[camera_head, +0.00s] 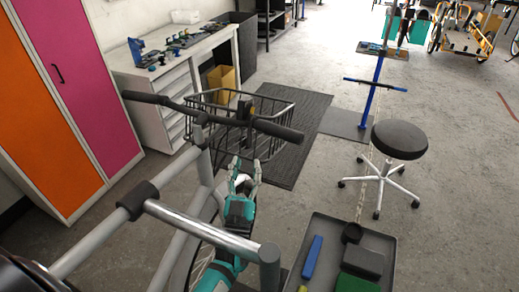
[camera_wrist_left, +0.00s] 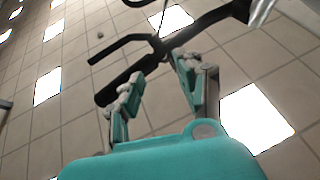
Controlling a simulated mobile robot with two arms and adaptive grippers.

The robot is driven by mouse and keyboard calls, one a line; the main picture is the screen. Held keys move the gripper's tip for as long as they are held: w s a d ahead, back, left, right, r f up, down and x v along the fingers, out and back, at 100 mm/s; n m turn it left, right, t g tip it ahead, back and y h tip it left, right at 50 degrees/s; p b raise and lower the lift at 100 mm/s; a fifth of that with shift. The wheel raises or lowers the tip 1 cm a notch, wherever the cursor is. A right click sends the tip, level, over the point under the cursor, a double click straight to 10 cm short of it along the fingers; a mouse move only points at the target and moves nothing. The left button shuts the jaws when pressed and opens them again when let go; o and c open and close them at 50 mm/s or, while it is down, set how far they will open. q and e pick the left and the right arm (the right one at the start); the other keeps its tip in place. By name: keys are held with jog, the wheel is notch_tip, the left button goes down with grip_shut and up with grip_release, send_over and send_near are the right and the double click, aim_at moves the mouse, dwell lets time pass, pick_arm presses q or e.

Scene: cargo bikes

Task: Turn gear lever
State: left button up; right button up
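The bike's black handlebar (camera_head: 215,117) runs across the middle of the head view, with a left grip (camera_head: 145,97) and a right grip (camera_head: 278,130). My left gripper (camera_head: 246,164) is below the right half of the bar, fingers pointing up at it. In the left wrist view, the gripper (camera_wrist_left: 158,68) has its fingers apart with nothing visible between them. Beyond the fingertips, the dark handlebar (camera_wrist_left: 215,18) and a thin dark lever-like part (camera_wrist_left: 118,44) show. I cannot clearly tell which part is the gear lever. My right gripper is not in view.
A black wire basket (camera_head: 205,98) is in front of the handlebar. The silver frame tube (camera_head: 200,226) lies close to my left arm. A dark tray (camera_head: 383,240) with tools stands at right. A stool (camera_head: 400,139) and blue stand (camera_head: 378,80) are farther back.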

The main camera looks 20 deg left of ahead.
pick_arm(q)
jog(key=shift+v, duration=2.35)
jog(key=shift+r, duration=0.1)
